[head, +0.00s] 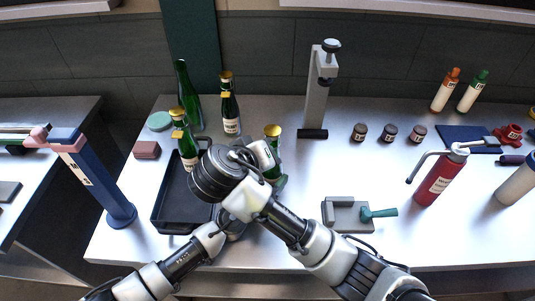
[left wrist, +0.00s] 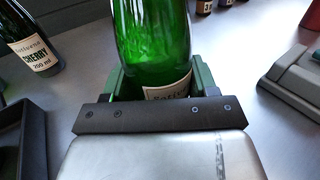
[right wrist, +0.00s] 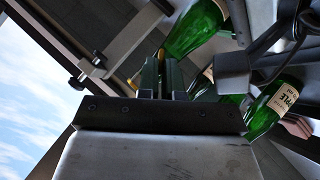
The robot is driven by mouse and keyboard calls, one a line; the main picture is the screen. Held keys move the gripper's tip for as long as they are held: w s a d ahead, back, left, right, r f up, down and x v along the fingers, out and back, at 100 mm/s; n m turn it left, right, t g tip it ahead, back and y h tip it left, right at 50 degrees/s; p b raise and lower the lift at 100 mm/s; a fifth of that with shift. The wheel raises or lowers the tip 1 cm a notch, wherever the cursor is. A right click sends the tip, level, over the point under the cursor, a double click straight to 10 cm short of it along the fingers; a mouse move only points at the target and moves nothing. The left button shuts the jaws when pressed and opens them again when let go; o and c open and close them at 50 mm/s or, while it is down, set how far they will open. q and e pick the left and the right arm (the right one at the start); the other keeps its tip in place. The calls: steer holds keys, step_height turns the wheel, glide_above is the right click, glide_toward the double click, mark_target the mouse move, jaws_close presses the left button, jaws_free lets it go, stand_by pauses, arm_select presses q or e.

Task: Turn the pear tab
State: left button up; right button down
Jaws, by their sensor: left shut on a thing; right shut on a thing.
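A green bottle with a gold foil top (head: 272,131) stands upright at the middle of the table. My left gripper (left wrist: 157,82) is shut around its lower body, with a green pad on each side. The bottle's label (left wrist: 168,88) is partly covered, so its fruit name cannot be read. My right gripper (right wrist: 172,82) is shut at the bottle's top, where a gold edge (right wrist: 160,62) shows beside its fingers. The tab itself is hidden between or behind the fingers. In the head view my right wrist covers part of the bottle and left gripper.
Several other green bottles (head: 231,116) stand at the back left, near a dark tray (head: 172,214). A blue stand (head: 97,180) is at left. A grey press (head: 316,100) stands behind. A red extinguisher-like bottle (head: 437,182) and a grey block (head: 346,216) are at right.

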steer(key=shift+f+n+h, duration=0.15)
steer(key=shift+n+h, duration=0.15)
steer(key=shift+h, duration=0.1)
steer(key=c, duration=1.3)
jaws_free()
